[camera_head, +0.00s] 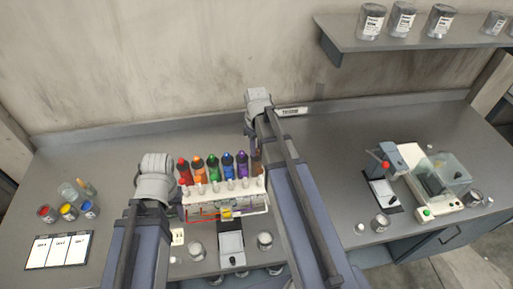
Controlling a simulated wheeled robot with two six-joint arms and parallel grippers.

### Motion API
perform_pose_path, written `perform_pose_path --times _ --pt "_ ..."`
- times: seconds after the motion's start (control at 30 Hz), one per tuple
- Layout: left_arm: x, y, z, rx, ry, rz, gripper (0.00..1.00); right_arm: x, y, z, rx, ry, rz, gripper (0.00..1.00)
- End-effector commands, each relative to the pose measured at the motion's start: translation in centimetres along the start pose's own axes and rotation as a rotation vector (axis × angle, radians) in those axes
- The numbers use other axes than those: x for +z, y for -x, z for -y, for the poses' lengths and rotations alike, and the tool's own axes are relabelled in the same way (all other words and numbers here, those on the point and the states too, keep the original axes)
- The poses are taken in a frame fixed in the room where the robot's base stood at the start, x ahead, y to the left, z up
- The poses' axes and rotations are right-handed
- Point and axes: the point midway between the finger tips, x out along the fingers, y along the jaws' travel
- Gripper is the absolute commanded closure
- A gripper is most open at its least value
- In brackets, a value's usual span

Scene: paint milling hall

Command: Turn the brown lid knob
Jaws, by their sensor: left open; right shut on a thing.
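A pale rack (225,197) holds a row of dispensers with coloured tops: red (184,170), orange (198,166), green (213,164), blue (228,163) and purple (242,162).
Small paint pots (67,211) and a white chart (58,250) lie at the left. A balance (440,180) stands at the right. A shelf (420,32) with cans hangs above.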

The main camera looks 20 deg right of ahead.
Motion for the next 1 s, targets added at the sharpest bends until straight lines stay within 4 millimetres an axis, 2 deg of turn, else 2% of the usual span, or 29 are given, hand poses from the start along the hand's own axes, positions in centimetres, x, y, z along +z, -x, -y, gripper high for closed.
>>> perform_pose_path --times 0.13,0.17,0.4,0.77,1.0 --pt "0.0 0.0 0.0 0.0 0.0 0.0 0.5 0.0 0.0 0.0 0.0 -0.001 0.0 1.0" --pt "0.0 0.0 0.0 0.0 0.0 0.0 0.5 0.0 0.0 0.0 0.0 -0.001 0.0 0.69" --pt "0.0 0.0 0.0 0.0 0.0 0.0 0.5 0.0 0.0 0.0 0.0 -0.001 0.0 0.42" --pt "0.0 0.3 0.0 0.0 0.0 0.0 0.5 0.0 0.3 0.0 0.0 -0.001 0.0 0.42" --pt "0.1 2.3 0.2 0.0 -0.002 0.001 0.5 0.0 2.3 0.0 0.0 -0.001 0.0 0.42"
